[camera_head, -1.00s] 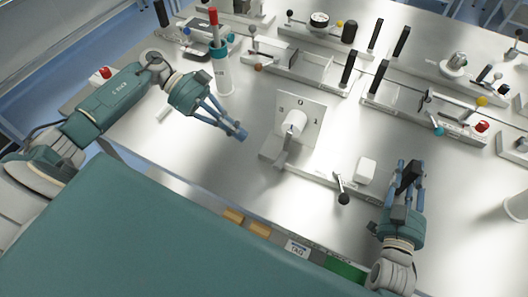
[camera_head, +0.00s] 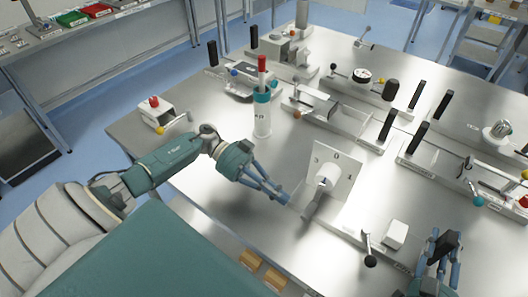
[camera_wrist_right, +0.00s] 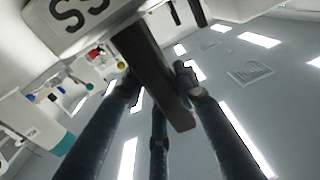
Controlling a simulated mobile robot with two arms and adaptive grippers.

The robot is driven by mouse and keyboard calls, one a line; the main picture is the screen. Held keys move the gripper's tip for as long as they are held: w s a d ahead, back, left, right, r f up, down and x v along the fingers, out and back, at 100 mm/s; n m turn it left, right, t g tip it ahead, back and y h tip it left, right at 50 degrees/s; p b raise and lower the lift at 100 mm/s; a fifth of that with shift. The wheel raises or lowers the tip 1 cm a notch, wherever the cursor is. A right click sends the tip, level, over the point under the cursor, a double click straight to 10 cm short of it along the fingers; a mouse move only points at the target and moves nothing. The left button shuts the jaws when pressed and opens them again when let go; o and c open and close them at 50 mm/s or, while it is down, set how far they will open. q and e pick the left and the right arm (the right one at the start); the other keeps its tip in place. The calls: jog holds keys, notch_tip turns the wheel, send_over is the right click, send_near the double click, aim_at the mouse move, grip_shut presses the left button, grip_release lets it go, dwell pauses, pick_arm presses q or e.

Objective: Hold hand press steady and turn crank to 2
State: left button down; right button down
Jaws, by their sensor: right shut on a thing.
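The hand press is a long pale base (camera_head: 345,232) with an upright number plate (camera_head: 347,162) showing 3, 0 and 1 around a white hub (camera_head: 327,175). A lever with a black knob (camera_head: 370,260) stands on the base. My right gripper (camera_head: 446,243) is shut on a black bar at the right end of the base; the bar (camera_wrist_right: 150,70) shows between its fingers in the wrist view, beside a label ending in "SS". My left gripper (camera_head: 284,197) is left of the hub, fingers pointing right toward it. Whether it touches anything or is open cannot be told.
A white block (camera_head: 395,234) sits by the base. Other fixtures, including a slide (camera_head: 318,108) and a red-button box (camera_head: 155,110), fill the back and left of the steel table.

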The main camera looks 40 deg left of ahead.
pick_arm(q)
jog(key=shift+x, duration=2.25)
pick_arm(e)
jog(key=shift+s+f, duration=0.15)
jog(key=shift+f, duration=0.45)
pick_arm(q)
jog(key=shift+d+f+h, duration=0.25)
jog(key=shift+d+h, duration=0.15)
jog(key=shift+d, duration=0.15)
jog(key=a, duration=0.4)
jog(key=a+r, duration=0.1)
jog(key=a, duration=0.4)
jog(key=a+r, duration=0.1)
jog(key=a, duration=0.4)
jog(key=shift+s+r, duration=0.15)
jog(key=shift+s, duration=0.15)
jog(key=shift+r+p, duration=0.45)
jog(key=shift+p, duration=0.05)
pick_arm(e)
jog(key=shift+r, duration=0.3)
